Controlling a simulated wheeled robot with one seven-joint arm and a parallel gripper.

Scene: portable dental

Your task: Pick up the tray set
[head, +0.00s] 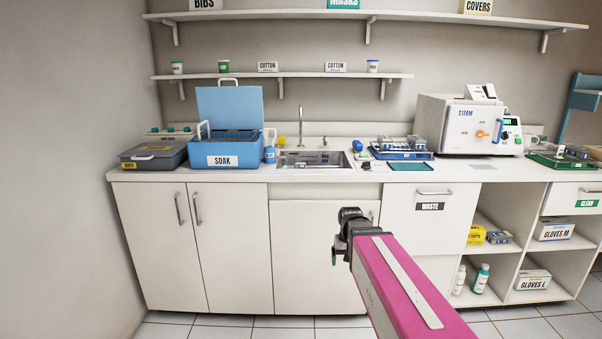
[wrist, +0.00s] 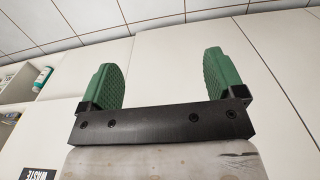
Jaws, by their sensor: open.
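A blue tray (head: 400,153) holding packed items sits on the counter right of the sink, in the head view. A green tray (head: 560,160) with items on it stands at the far right of the counter. I cannot tell which one is the tray set. My gripper shows in the wrist view (wrist: 158,75), with two green ribbed fingers wide apart and nothing between them. In the head view my arm reaches forward below the counter, in front of the white cabinets, apart from both trays. Its fingers are mostly hidden there.
The sink (head: 315,159) is in the middle. A steam steriliser (head: 458,124) stands between the trays. The counter edge lies above my gripper.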

